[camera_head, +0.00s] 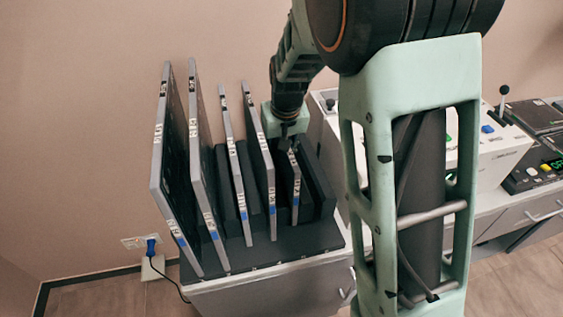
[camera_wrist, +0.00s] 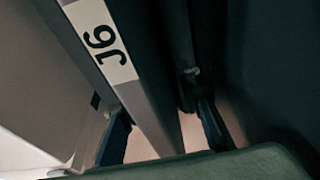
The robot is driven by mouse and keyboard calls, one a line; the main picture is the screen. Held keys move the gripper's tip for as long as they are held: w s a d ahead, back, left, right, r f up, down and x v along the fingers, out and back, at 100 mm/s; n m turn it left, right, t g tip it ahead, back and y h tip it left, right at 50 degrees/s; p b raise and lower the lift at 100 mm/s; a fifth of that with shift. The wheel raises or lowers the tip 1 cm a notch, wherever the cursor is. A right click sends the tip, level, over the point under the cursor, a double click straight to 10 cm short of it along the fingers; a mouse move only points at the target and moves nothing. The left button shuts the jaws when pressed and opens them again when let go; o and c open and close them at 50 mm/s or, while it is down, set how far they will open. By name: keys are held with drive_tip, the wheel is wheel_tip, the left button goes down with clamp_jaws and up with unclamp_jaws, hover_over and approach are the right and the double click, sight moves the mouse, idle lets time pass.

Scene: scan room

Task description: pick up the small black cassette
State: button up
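The small black cassette (camera_head: 296,187) stands upright at the right end of the row in the dark rack, with a grey edge and white labels. My gripper (camera_head: 290,138) is right above its top end, pointing down, and partly hides it. In the wrist view a cassette's grey edge (camera_wrist: 153,108) with a white label runs between the two fingers of my gripper (camera_wrist: 165,135). It appears to be the small one. Gaps show between the edge and both fingers, so my gripper is open around it and not holding it.
Larger cassettes (camera_head: 172,170) stand to the left in the same rack (camera_head: 290,243), close together. Dark rack dividers flank the small cassette. A white console (camera_head: 497,160) with a joystick and a control panel (camera_head: 540,172) are at the right. The wall is behind.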

clamp_jaws()
drive_tip(key=shift+w+r, duration=0.1)
idle(0.5)
wheel_tip(320, 180, up, 10)
drive_tip(key=shift+f+p, duration=0.1)
drive_tip(key=shift+p, duration=0.45)
drive_tip(key=shift+r, duration=0.2)
wheel_tip(320, 180, up, 9)
drive_tip(key=p, duration=0.7)
drive_tip(key=shift+f, duration=0.2)
